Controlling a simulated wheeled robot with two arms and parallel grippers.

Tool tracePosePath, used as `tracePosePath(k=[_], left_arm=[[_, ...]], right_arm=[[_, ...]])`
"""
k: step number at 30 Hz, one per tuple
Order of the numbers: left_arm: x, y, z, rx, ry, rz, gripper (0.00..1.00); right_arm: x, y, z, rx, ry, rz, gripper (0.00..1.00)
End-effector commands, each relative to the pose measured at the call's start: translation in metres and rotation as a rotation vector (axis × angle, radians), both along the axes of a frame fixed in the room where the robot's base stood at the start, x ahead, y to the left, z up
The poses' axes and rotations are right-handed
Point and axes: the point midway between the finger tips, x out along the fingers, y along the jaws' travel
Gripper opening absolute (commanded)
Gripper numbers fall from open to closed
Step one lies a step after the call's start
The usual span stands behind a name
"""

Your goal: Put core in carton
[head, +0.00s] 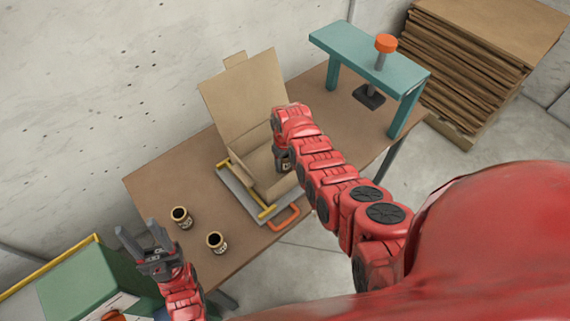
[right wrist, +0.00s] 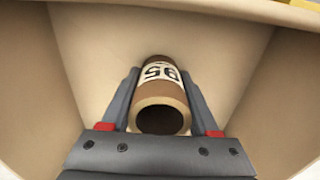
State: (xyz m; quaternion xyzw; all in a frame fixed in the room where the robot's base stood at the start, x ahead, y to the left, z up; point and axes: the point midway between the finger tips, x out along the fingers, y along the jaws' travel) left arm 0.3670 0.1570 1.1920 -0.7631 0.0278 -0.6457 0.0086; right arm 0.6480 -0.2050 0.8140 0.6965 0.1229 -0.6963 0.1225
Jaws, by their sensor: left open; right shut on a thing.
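A brown cardboard carton (head: 225,96) with its lid raised stands on the table in the head view. My right gripper (head: 285,160) reaches over the carton, its fingers mostly hidden by my arm. In the right wrist view my right gripper (right wrist: 162,110) is shut on a brown tube core (right wrist: 160,95) with a white label. The carton's inner walls (right wrist: 85,35) surround the core there; I cannot tell whether it touches the bottom. Two more cores, one (head: 180,215) and another (head: 216,241), stand upright on the table. My left gripper (head: 140,236) is open and empty beside them.
The carton sits on a grey plate with yellow bars (head: 267,211) and an orange handle (head: 284,217). A teal press (head: 370,57) stands at the table's far right. A green box (head: 85,280) is at lower left. Cardboard sheets (head: 475,65) are stacked at upper right.

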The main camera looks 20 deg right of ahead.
Motion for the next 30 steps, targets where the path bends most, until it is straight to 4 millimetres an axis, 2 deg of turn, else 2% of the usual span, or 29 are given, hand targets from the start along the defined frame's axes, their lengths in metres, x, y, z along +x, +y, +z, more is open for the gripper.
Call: tracePosePath(k=[5,6,11,23,26,30], left_arm=[[0.0,0.0,-0.003,0.0,0.0,0.0,0.5],[0.0,0.0,-0.003,0.0,0.0,0.0,0.5],[0.0,0.0,-0.002,0.0,0.0,0.0,0.5],[0.0,0.0,0.003,0.0,0.0,0.0,0.5],[0.0,0.0,0.013,0.0,0.0,0.0,0.5],[0.0,0.0,0.035,0.0,0.0,0.0,0.5]], right_arm=[[0.0,0.0,-0.003,0.0,0.0,0.0,0.07],[0.0,0.0,-0.004,0.0,0.0,0.0,0.63],[0.0,0.0,-0.002,0.0,0.0,0.0,0.91],[0.0,0.0,0.003,0.0,0.0,0.0,0.91],[0.001,0.0,0.015,0.0,-0.002,0.0,0.91],[0.001,0.0,0.041,0.0,-0.003,-0.001,0.91]])
